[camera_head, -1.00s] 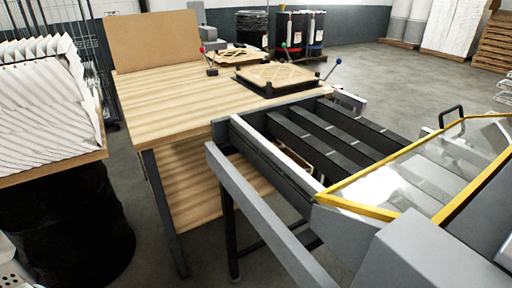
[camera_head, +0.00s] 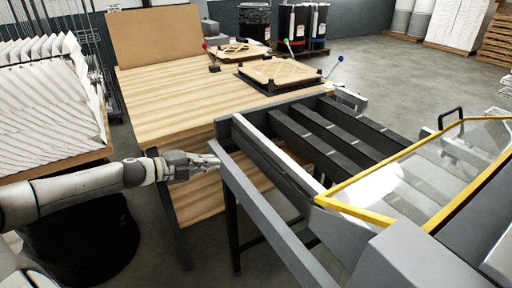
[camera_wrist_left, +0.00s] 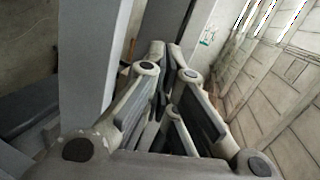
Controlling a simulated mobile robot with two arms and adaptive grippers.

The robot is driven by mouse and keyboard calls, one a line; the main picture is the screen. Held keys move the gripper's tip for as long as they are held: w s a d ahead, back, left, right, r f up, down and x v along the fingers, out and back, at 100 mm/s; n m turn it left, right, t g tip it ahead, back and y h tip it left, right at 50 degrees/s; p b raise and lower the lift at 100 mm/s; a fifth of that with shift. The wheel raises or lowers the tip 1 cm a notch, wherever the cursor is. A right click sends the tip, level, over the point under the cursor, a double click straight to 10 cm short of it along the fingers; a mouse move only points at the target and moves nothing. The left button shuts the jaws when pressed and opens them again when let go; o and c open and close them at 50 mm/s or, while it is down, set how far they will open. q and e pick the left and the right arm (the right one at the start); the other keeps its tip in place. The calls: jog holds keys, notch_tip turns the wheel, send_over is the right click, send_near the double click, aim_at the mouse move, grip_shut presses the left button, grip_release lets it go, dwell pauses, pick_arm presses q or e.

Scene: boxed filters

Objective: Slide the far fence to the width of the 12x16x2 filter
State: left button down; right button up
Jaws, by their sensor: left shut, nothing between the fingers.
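The machine has dark slats (camera_head: 310,135) between long rails. A pale rail (camera_head: 265,145) runs along their left side, and a longer grey bar (camera_head: 255,205) runs outside it. I cannot tell for certain which one is the far fence. My left gripper (camera_head: 217,160) is shut and empty, its tips beside the end of the grey bar; contact is unclear. In the left wrist view the closed fingers (camera_wrist_left: 170,50) point beside a grey bar (camera_wrist_left: 90,60). A cardboard-framed filter (camera_head: 278,70) lies in a black fixture on the table; no size is readable. My right gripper is out of view.
A yellow-edged clear guard (camera_head: 430,175) covers the machine's right part. The wooden table (camera_head: 165,95) stands behind, with lever knobs near the fixtures. Pleated white filters (camera_head: 45,105) stand at left above a black drum (camera_head: 85,240).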

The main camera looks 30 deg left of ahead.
pick_arm(q)
jog(key=d+r, duration=0.1)
jog(key=d+r+m+h, duration=0.1)
jog(key=r, duration=0.1)
jog(key=d+r+m, duration=0.1)
jog(key=shift+s+d+r+g+h, duration=0.15)
jog(key=shift+s+g+h, duration=0.15)
jog(key=shift+s+g, duration=0.1)
jog(key=shift+w+p, duration=0.15)
jog(key=shift+p, duration=0.15)
jog(key=p, duration=0.6)
send_near(264, 149)
jog(key=x, duration=0.5)
jog(key=shift+w+d, duration=0.15)
jog(key=shift+w, duration=0.05)
jog(key=shift+w+d+f, duration=0.2)
jog(key=shift+w+d, duration=0.15)
jog(key=shift+w, duration=0.25)
